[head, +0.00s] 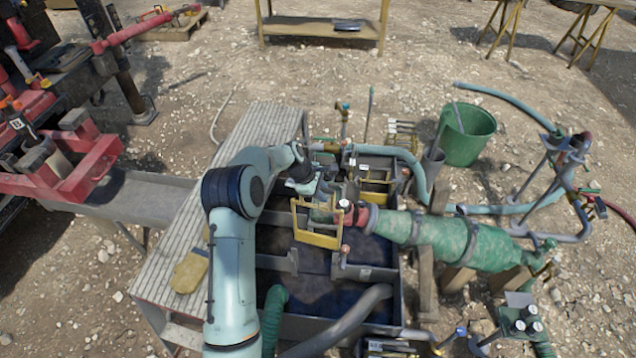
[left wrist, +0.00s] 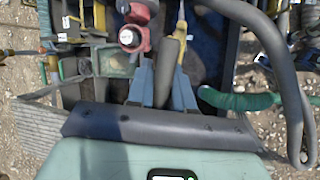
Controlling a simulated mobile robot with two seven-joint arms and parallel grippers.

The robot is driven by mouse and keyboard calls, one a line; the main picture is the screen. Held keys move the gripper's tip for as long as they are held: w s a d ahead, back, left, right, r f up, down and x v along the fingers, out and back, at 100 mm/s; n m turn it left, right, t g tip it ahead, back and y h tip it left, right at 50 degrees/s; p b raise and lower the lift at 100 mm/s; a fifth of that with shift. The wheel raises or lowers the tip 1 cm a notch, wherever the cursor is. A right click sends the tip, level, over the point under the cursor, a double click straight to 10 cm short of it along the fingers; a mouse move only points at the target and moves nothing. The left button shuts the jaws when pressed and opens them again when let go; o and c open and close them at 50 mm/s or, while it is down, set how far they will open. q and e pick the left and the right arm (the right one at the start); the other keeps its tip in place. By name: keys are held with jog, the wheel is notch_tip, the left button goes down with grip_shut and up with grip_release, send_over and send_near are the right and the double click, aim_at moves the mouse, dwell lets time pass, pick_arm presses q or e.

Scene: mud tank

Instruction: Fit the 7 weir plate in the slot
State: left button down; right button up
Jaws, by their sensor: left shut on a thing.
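My left gripper (head: 322,190) reaches over the dark mud tank (head: 398,290) from the left. It is shut, apparently on the upper part of a yellow-framed weir plate (head: 318,239). The plate hangs upright over the tank; its number is not readable. Another yellow plate (head: 376,183) with a white label stands towards the tank's far end. The slot's fit is hidden by the gripper and plate. My right gripper is not in view.
A green tapered pipe with a red end (head: 440,233) lies close on the right. Grey hose (head: 350,318) crosses the near tank. A ribbed walkway (head: 180,250) with a yellow sponge (head: 190,271) runs along the left. A green bucket (head: 466,135) stands behind.

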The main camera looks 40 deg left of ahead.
pick_arm(q)
notch_tip(320, 180, down, 10)
jog(key=a+n+b, duration=0.1)
jog(key=a+b, duration=0.1)
jog(key=b, duration=0.1)
jog(key=shift+w+n+t+y, duration=0.15)
jog(key=shift+n+t+y, duration=0.15)
jog(key=shift+n+y, duration=0.1)
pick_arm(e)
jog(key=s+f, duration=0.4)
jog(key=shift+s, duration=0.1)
pick_arm(q)
jog(key=shift+r, duration=0.1)
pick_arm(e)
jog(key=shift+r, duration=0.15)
pick_arm(q)
notch_tip(320, 180, down, 11)
jog(key=b, duration=0.2)
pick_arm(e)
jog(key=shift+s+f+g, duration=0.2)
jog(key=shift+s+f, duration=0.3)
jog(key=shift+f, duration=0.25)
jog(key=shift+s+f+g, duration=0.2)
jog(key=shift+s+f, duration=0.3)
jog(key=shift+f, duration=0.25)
